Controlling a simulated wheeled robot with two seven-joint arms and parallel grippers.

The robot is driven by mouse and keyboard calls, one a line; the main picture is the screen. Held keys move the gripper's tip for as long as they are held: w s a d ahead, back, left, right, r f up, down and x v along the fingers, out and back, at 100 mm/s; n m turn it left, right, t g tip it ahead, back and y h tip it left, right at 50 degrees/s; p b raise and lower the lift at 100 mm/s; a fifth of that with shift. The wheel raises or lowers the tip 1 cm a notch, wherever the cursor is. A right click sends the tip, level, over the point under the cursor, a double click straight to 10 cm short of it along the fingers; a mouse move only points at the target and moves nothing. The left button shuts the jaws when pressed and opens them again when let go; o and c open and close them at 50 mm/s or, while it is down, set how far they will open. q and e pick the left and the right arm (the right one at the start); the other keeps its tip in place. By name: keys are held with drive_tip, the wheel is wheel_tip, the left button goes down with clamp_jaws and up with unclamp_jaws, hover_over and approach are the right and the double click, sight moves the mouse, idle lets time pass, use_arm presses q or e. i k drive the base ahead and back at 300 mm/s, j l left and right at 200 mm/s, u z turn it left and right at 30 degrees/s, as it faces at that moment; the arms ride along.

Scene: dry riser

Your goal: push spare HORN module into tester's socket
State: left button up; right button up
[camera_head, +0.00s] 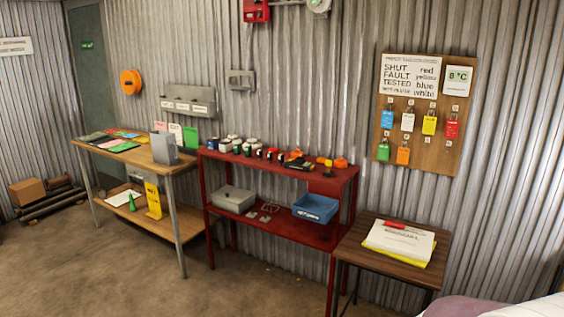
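Neither of my grippers is in view. No label in the picture is readable as HORN, so I cannot tell which thing is the spare module. Several small modules or cans (237,146), white, green and dark, stand in a row on the top of the red shelf bench (285,233). A dark flat device (299,164) lies there among orange pieces (340,162); I cannot tell whether it is the tester, and no socket can be made out.
A wooden table (165,168) stands left, with folders and a grey holder. A blue bin (316,208) and grey case (233,199) sit on the red bench's lower shelf. A brown side table (372,258) holds papers. Coloured tags hang on a wall board (462,150). Floor (130,270) is open at left.

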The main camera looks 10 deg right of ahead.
sight(298, 163)
drive_tip(key=u, duration=0.15)
drive_tip(key=i, duration=1.65)
drive_tip(key=i+j, duration=0.1)
drive_tip(key=i, duration=1.55)
drive_tip(key=l+z, duration=0.05)
